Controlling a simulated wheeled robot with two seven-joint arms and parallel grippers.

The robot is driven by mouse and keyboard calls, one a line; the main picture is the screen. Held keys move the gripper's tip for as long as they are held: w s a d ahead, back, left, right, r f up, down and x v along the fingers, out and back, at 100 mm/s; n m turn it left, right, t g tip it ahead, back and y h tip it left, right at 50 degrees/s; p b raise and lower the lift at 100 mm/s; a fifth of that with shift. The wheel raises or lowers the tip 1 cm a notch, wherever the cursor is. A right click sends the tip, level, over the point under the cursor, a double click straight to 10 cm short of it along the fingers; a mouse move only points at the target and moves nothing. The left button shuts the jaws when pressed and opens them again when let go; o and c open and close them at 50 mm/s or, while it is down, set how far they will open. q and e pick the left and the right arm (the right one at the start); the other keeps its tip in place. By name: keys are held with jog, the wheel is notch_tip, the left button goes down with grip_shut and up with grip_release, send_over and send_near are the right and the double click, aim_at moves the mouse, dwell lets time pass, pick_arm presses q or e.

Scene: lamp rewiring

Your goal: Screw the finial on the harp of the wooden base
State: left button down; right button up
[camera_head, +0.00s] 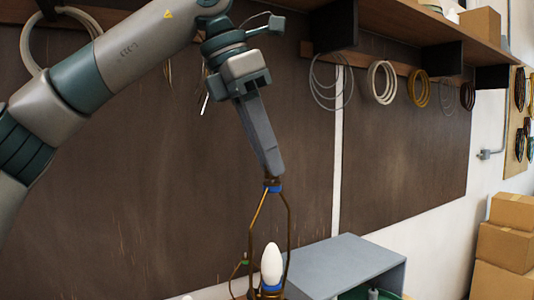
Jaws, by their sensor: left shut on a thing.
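My left gripper (272,172) comes down from the upper left and is shut at the top of the brass harp (288,222). The finial is hidden or too small to make out between the fingertips. A blue band (272,188) sits at the harp's top, just under the fingertips. The harp stands upright around a white bulb (271,263). A blue ring (271,288) shows below the bulb. The wooden base is below the picture's lower edge. My right gripper is not in view.
A grey open-fronted box (340,262) stands close to the right of the harp. Coiled cords (382,82) hang from a rail under the wooden shelf (400,30). Cardboard boxes (505,250) are stacked at the far right.

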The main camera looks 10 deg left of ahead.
pick_arm(q)
jog(key=m+g+p, duration=0.1)
jog(key=m+p, duration=0.3)
jog(key=p, duration=0.1)
jog(key=m+g+h+p, duration=0.1)
jog(key=m+p, duration=0.2)
jog(key=shift+w+r+g, duration=0.25)
jog(key=shift+w+g, duration=0.05)
jog(key=shift+f+m+p, duration=0.1)
jog(key=shift+m+p, duration=0.25)
jog(key=shift+m, duration=0.05)
jog(key=shift+a+f, duration=0.1)
jog(key=shift+f, duration=0.05)
jog(key=shift+m+p, duration=0.3)
jog(key=shift+p, duration=0.05)
jog(key=m+g+p, duration=0.1)
jog(key=m+p, duration=0.1)
jog(key=m+g+p, duration=0.1)
jog(key=m+p, duration=0.1)
jog(key=p, duration=0.1)
jog(key=m+y+p, duration=0.1)
jog(key=m+p, duration=0.1)
jog(key=shift+w+r+g+p, duration=0.25)
jog(key=shift+g+p, duration=0.05)
jog(key=shift+g, duration=0.1)
jog(key=shift+m, duration=0.6)
jog(key=shift+f+p, duration=0.15)
jog(key=shift+p, duration=0.25)
jog(key=shift+f, duration=0.15)
